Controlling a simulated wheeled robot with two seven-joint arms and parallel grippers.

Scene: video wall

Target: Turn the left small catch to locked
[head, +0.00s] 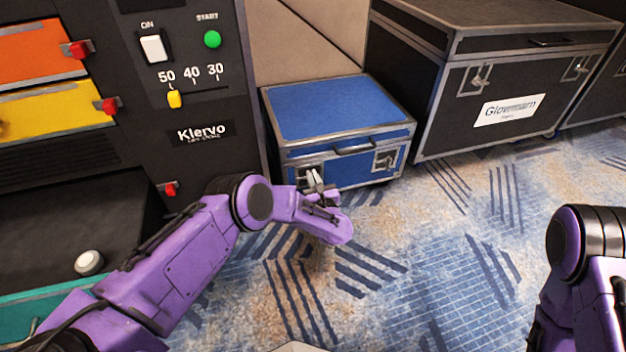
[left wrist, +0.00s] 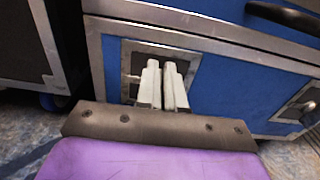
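The small blue case (head: 338,108) stands on the carpet; its front fills much of the left wrist view (left wrist: 240,80). The left small catch sits in a metal-framed recess (left wrist: 132,62) on the left of that front. My left gripper (head: 314,178) reaches this recess. In the left wrist view its two pale fingers (left wrist: 164,82) are close together with a narrow gap, at the catch. They appear shut on its turning piece, which they mostly hide, so I cannot tell its angle. My right gripper is out of view; only part of the right arm shows.
The right small catch (head: 385,160) is on the same front, below and right of the handle (head: 354,147). A dark control cabinet (head: 205,110) stands close on the left. A large black case (head: 500,85) stands right. Carpet in front is clear.

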